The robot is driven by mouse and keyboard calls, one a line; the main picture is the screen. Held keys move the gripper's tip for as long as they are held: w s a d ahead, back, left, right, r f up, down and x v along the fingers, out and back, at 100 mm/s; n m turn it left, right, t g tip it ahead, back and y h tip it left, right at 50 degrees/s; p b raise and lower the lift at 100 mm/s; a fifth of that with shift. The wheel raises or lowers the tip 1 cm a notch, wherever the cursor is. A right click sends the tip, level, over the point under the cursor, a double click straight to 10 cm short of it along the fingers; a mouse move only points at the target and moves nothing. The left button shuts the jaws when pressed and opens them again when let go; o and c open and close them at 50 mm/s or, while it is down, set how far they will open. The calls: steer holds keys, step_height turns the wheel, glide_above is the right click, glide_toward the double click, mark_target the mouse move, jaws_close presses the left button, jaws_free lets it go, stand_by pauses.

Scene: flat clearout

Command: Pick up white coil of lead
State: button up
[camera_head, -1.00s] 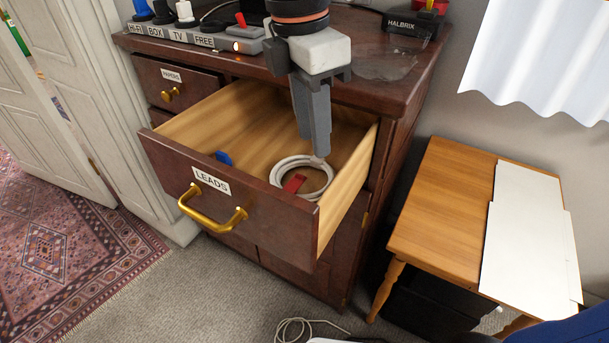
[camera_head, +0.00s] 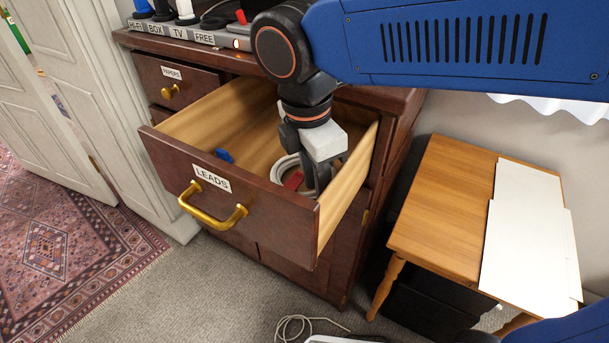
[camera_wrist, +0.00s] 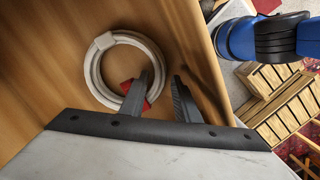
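The white coil of lead (camera_head: 283,167) lies on the floor of the open drawer marked LEADS, near its right wall. The wrist view shows the coil (camera_wrist: 92,70) as a ring with a pale tie and a red piece (camera_wrist: 127,88) at its lower right. My gripper (camera_head: 318,185) points down inside the drawer, over the right part of the coil. In the wrist view my gripper (camera_wrist: 163,78) has its fingers apart, with the left finger over the ring and the right finger beside it. I cannot tell whether either finger touches the coil.
The drawer front (camera_head: 260,212) with its brass handle and the wooden right wall (camera_head: 350,188) stand close around my gripper. A blue object (camera_head: 223,155) lies in the drawer to the left. A power strip (camera_head: 185,33) sits on the cabinet top. A wooden table (camera_head: 440,215) stands at right.

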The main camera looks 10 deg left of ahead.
steer(key=shift+f, duration=0.4)
jaws_close()
